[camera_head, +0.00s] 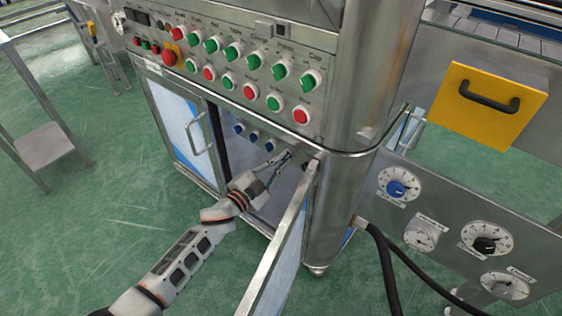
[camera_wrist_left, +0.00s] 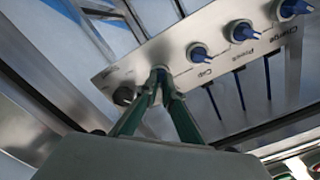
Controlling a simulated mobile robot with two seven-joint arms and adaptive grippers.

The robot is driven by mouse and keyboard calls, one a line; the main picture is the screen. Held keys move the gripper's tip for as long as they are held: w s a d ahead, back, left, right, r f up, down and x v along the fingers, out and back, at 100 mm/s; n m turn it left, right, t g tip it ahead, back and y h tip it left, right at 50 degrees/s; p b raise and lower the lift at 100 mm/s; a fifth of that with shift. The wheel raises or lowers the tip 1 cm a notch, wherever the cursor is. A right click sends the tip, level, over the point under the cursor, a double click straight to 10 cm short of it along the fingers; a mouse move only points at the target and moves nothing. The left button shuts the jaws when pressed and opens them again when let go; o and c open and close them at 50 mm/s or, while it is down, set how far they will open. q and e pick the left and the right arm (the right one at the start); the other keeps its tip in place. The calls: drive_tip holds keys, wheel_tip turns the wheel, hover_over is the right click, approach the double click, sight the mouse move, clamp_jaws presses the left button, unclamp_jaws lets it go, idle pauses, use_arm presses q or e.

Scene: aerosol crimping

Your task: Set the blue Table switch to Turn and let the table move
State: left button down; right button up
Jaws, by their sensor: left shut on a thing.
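My left gripper (camera_head: 285,157) reaches into the open cabinet of the steel machine. In the left wrist view its green fingers (camera_wrist_left: 160,88) are shut on a small blue switch (camera_wrist_left: 158,70) on a metal panel (camera_wrist_left: 225,75). This switch is the last blue one in a row, beside a black knob (camera_wrist_left: 123,96). Its label and the way it points are hidden or too small to read, but its place fits the Table switch. The turntable itself cannot be made out. My right gripper is not in view.
Other blue switches labelled Cap (camera_wrist_left: 198,52), Press (camera_wrist_left: 243,32) and Charge (camera_wrist_left: 293,9) sit close beside the held one. An open cabinet door (camera_head: 280,250) stands near my left arm. Red and green buttons (camera_head: 253,62) line the panel above. Gauges (camera_head: 487,239) are at right.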

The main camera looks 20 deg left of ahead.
use_arm(q)
drive_tip(key=shift+m, duration=0.3)
idle(0.4)
drive_tip(key=c, duration=2.2)
unclamp_jaws()
drive_tip(key=shift+s+a+f, duration=0.1)
drive_tip(key=shift+s, duration=0.1)
drive_tip(key=v, duration=1.1)
drive_tip(key=shift+s+a, duration=0.1)
drive_tip(key=shift+s, duration=0.2)
